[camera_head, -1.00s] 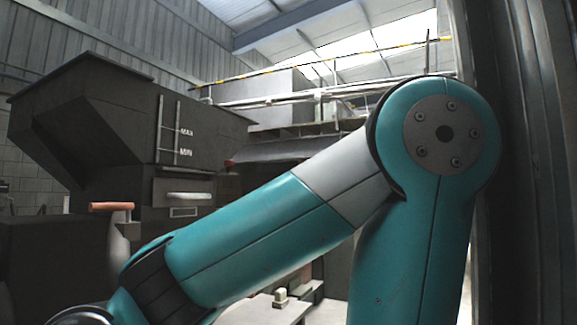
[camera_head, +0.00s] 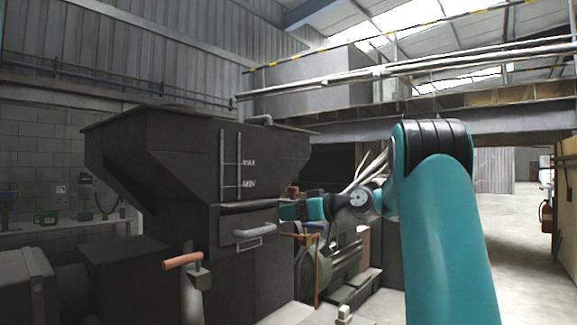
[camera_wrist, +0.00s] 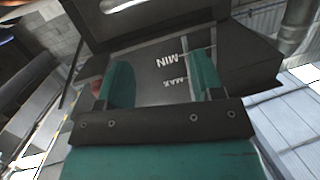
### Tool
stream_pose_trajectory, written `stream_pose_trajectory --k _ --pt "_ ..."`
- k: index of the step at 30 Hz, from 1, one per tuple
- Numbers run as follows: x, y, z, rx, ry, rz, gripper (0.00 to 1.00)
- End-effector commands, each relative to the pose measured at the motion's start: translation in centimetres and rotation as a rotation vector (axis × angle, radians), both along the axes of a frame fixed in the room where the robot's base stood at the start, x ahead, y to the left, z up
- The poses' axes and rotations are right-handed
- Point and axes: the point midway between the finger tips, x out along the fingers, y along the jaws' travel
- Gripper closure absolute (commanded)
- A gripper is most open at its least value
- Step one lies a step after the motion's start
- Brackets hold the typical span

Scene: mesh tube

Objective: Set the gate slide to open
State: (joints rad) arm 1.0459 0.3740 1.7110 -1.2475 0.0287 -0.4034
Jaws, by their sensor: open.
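The dark hopper (camera_head: 175,170) stands left of centre in the head view, with a MAX/MIN sight gauge on its front. Below the gauge is the gate slide's pale grey handle (camera_head: 255,231), with a small frame under it. My gripper (camera_head: 283,211) is at the end of my teal arm, close to the hopper's front, just right of and slightly above the handle. In the wrist view my gripper (camera_wrist: 158,66) is open and empty, with the upside-down MIN/MAX marks between its fingers. A pale handle (camera_wrist: 122,5) is cut off at the top edge, beyond the fingertips.
An orange-topped lever (camera_head: 183,261) stands in front of the hopper at left. A second orange-handled stand (camera_head: 316,270) and green machinery (camera_head: 343,265) are behind and below my gripper. A bench (camera_head: 60,225) runs along the left wall. Open floor (camera_head: 525,240) lies at right.

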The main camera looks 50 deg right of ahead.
Motion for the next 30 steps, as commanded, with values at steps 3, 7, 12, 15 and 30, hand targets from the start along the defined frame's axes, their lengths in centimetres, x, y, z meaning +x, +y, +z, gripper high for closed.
stream_pose_trajectory --k 3,7,12,15,30 --pt "-3.3 -7.2 3.8 -0.029 -0.115 -0.105 0.39" --pt "-5.5 -10.5 5.2 -0.053 -0.180 -0.156 0.39" --pt "-4.8 -11.1 5.6 -0.060 -0.199 -0.166 0.39" --pt "-3.0 -10.8 5.7 -0.059 -0.197 -0.164 0.39" --pt "8.1 -9.9 5.7 -0.058 -0.194 -0.163 0.39"
